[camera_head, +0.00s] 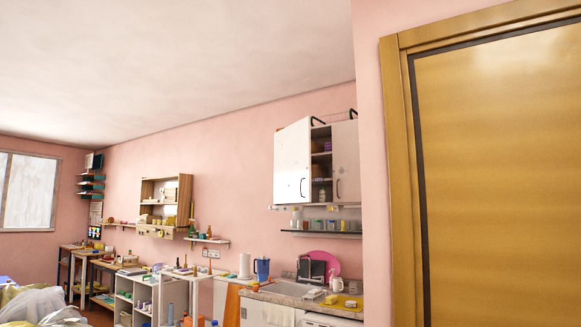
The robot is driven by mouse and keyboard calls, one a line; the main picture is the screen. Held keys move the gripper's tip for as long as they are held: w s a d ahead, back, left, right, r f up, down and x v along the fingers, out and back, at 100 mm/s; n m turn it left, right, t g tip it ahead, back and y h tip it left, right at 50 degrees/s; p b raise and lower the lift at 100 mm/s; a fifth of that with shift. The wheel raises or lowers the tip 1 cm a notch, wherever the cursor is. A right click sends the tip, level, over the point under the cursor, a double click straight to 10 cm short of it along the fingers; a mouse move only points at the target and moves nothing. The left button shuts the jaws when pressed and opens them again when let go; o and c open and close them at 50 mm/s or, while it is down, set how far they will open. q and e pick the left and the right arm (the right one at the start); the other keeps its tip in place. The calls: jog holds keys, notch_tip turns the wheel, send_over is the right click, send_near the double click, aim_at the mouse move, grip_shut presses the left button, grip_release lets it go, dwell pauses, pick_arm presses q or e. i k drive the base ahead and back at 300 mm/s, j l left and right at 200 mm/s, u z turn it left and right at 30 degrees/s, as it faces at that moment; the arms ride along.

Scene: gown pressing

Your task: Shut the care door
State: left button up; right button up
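A white wall cabinet hangs above the sink counter, right of centre. Its left door (291,162) looks swung outward, with a slanted top edge and a dark handle low on its right side. Its right door (346,161) looks closed or nearly so. Dark shelves (321,165) with small items show between the two doors. No label shows which door is the care door. A large yellow-brown door (500,170) in a wooden frame stands close at the right and looks closed. Neither of my grippers is in view.
A white shelf unit (125,295) and cluttered tables are farther left. Pale bags (40,305) fill the lower left. Little floor shows.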

aim_at(292, 144)
jog(key=i+j+u, duration=0.25)
jog(key=i, duration=0.6)
jog(key=i+z, duration=0.1)
jog(key=i, duration=1.05)
jog(key=i+j+z, duration=0.1)
jog(key=i, duration=1)
jog(key=j, duration=0.1)
